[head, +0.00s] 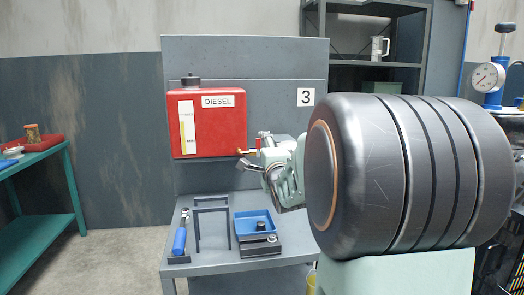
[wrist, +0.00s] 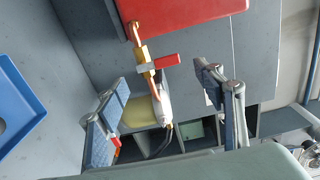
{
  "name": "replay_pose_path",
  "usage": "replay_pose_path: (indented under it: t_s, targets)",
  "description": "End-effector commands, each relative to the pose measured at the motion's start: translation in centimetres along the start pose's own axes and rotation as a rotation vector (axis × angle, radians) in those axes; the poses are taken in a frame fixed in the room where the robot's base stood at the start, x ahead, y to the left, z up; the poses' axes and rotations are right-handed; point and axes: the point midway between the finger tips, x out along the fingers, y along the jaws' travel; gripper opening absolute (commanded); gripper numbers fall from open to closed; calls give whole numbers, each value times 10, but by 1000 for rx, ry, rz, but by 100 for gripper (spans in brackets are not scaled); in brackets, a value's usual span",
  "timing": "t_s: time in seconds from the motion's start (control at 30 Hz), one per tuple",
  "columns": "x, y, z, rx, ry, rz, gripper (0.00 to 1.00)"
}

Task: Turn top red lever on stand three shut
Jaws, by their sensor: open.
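Stand three (head: 275,60) is a grey panel and bench marked "3", carrying a red diesel tank (head: 207,122). A brass tap line (head: 247,152) leaves the tank's lower right. In the wrist view the brass line (wrist: 141,53) runs down from the red tank (wrist: 185,12) and bears a red lever (wrist: 166,61) that sticks out sideways. My gripper (wrist: 160,76) is open and empty, its two fingers on either side of the line, apart from the lever. Another small red piece (wrist: 116,150) shows beside the left finger, partly hidden. In the head view my gripper (head: 265,162) hides much of the line.
On the bench lie a blue tray (head: 254,222), a dark frame (head: 211,215) and a blue-handled tool (head: 180,238). A dark shelf (head: 368,8) stands behind. A teal table (head: 40,158) is at left, with open floor between it and the stand.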

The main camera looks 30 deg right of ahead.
Motion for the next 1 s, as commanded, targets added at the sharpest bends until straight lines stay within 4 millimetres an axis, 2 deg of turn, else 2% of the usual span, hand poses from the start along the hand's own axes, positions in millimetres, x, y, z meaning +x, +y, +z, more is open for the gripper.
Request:
replay_pose_path:
  t_s: [0.1,0.33,0.83,1.0]
  targets:
    - [-18,-1,0,1,1,-2,62]
    - [-37,-1,0,1,0,-2,62]
    - [-38,-1,0,-2,2,-2,62]
    - [-36,-18,-13,-81,50,-16,62]
